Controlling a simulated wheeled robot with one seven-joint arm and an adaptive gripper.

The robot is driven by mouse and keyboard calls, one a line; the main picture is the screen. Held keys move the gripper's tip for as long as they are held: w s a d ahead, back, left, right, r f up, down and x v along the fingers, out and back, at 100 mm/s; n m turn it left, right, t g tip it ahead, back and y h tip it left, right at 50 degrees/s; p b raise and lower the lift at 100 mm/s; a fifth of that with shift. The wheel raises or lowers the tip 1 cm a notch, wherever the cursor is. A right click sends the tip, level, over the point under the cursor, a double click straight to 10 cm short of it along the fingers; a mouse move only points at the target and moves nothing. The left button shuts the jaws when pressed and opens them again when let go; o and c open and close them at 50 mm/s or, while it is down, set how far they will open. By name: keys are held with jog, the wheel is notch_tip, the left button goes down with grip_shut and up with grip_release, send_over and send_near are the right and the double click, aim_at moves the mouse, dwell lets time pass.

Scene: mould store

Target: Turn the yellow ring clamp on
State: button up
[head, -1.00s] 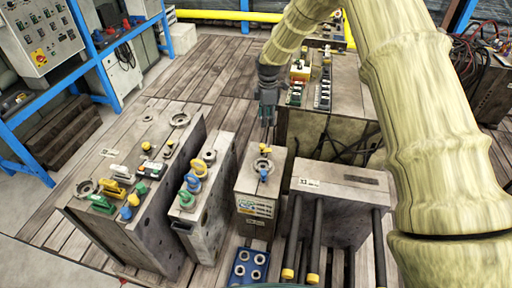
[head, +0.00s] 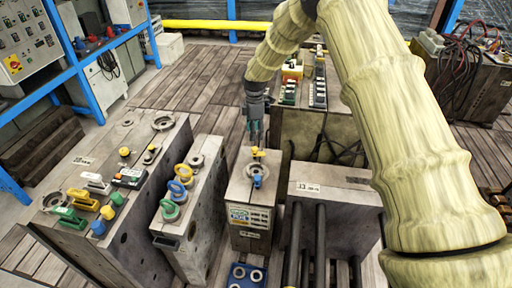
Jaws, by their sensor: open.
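A yellow ring-shaped clamp (head: 183,171) stands on top of the narrow grey mould block (head: 205,185), left of centre. A blue ring (head: 177,187) and a green ring (head: 169,210) stand in a row with it, nearer to me. My gripper (head: 255,138) points down, open and empty, to the right of and beyond the yellow ring, apart from it. Its fingertips are over or just behind the far end of the small middle block (head: 238,187). That block carries a yellow knob (head: 257,152), a metal ring and a blue knob (head: 258,182).
A larger mould block (head: 150,150) with several coloured clamps and knobs stands at the left. A block with dark rods (head: 335,190) is at the right. A blue tray (head: 236,283) lies in front. Open plank floor (head: 185,85) lies behind.

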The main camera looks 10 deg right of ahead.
aim_at(255, 148)
notch_tip(255, 148, down, 8)
jog(key=shift+f, duration=0.25)
grip_shut()
jog(key=shift+d, duration=0.1)
dwell(0.4)
